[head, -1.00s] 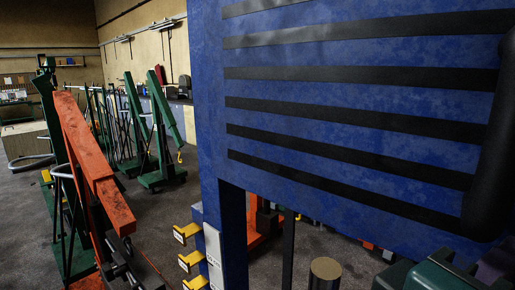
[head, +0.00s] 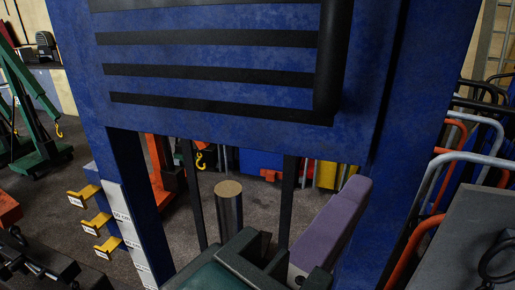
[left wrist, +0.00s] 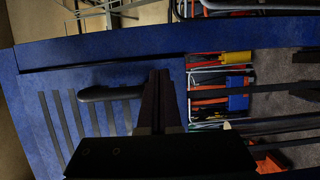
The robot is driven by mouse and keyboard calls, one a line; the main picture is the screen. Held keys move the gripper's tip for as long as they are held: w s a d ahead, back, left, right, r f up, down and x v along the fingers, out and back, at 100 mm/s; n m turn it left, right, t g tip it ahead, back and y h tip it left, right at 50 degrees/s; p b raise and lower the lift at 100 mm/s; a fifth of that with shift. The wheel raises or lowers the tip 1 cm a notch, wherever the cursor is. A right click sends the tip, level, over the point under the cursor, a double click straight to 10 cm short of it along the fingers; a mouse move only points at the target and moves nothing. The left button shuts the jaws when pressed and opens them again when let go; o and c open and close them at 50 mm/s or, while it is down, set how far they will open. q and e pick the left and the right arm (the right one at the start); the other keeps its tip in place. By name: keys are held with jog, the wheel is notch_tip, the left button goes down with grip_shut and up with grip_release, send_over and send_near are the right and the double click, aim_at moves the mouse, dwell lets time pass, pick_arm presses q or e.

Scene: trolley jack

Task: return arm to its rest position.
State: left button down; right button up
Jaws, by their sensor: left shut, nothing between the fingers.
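A blue panel (head: 200,61) with black horizontal slats and a thick black bar (head: 336,60) down its right side fills the upper middle of the head view. My left gripper (head: 360,190) is below it, with purple fingers closed together and pointing up and right. In the left wrist view, the shut fingers (left wrist: 157,80) hold nothing. There the black bar (left wrist: 110,93) lies just left of the fingertips; I cannot tell whether they touch. I cannot tell which part is the task's arm. My right gripper is not seen.
Blue posts (head: 142,200) frame an opening under the panel, with a metal cylinder (head: 229,215) behind. Yellow brackets (head: 103,222) stick out at left. Orange and grey tubes (head: 440,185) and a dark grey block (head: 475,235) crowd the right. A green hoist (head: 35,110) stands far left.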

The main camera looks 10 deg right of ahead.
pick_arm(q)
jog(key=s+a+f+m+g+y+p, duration=0.2)
jog(key=s+a+m+g+y+p, duration=0.1)
jog(key=a, duration=0.6)
jog(key=s+a+f+m+g+y+p, duration=0.2)
jog(key=s+a+m+g+y, duration=0.1)
jog(key=a, duration=0.5)
jog(key=s+a+f+m+g+y+p, duration=0.2)
jog(key=s+a+m+y, duration=0.3)
jog(key=a, duration=0.4)
jog(key=shift+s+a+g+y+p, duration=0.2)
jog(key=shift+a+g+y+p, duration=0.15)
jog(key=shift+g+y+p, duration=0.4)
jog(key=shift+f, duration=0.1)
